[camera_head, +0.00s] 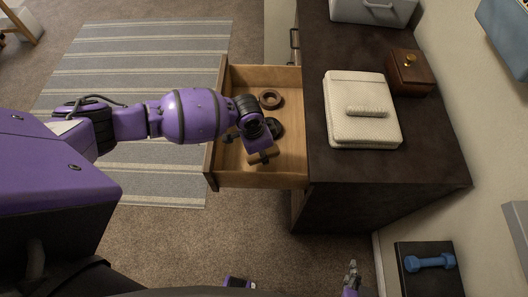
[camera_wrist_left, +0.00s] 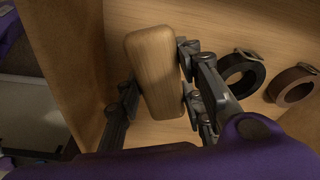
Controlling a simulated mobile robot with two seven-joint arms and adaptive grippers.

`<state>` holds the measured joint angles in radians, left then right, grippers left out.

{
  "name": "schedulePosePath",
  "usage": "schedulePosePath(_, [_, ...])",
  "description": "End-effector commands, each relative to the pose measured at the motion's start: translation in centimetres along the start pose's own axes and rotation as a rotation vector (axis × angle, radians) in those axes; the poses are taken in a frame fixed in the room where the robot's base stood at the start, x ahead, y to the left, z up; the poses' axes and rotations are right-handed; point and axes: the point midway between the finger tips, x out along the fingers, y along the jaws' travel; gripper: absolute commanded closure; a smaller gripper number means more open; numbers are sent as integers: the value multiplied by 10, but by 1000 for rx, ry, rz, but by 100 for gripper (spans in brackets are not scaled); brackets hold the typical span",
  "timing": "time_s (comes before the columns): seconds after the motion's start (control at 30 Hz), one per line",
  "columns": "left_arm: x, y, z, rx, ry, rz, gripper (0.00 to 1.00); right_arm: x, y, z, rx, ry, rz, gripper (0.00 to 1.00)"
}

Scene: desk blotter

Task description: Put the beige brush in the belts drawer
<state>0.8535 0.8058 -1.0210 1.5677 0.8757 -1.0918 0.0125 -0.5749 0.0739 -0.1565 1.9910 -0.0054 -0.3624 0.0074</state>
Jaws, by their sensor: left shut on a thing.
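The beige brush (camera_wrist_left: 155,72) shows as a rounded wooden block in the left wrist view. My left gripper (camera_wrist_left: 160,95) is shut on it, with fingers on both sides. In the head view the brush (camera_head: 263,157) is small and partly covered by my left gripper (camera_head: 256,147), inside the drawer's outline near its front right part. The belts drawer (camera_head: 235,180) is pulled open and holds a coiled brown belt (camera_head: 270,98) and a coiled black belt (camera_head: 277,128). Whether the brush touches the drawer floor I cannot tell. My right gripper (camera_head: 351,277) is at the bottom edge, away from the drawer.
The dark desk (camera_head: 315,120) adjoins the drawer. A blue dumbbell (camera_head: 430,262) lies at lower right. A striped rug (camera_head: 150,60) covers the floor at left.

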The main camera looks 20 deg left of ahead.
Motion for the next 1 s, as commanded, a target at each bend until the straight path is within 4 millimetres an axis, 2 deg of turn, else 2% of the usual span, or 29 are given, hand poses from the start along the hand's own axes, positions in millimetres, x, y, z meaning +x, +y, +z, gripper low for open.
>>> schedulePosePath(0.23, [21,0,3,-1,1,1,90,1,1,3,-5,-4,0,100])
schedulePosePath(0.43, [48,0,7,-2,-1,1,90,2,1,9,-8,-13,0,100])
schedulePosePath(0.83, [53,0,8,-1,1,1,90,5,0,9,-9,-13,-2,100])
schedulePosePath(0.87, [52,0,8,-1,1,0,61,5,0,8,-9,-11,-2,100])
schedulePosePath(1.0, [52,0,7,-1,1,0,46,6,0,7,-9,-9,-3,100])
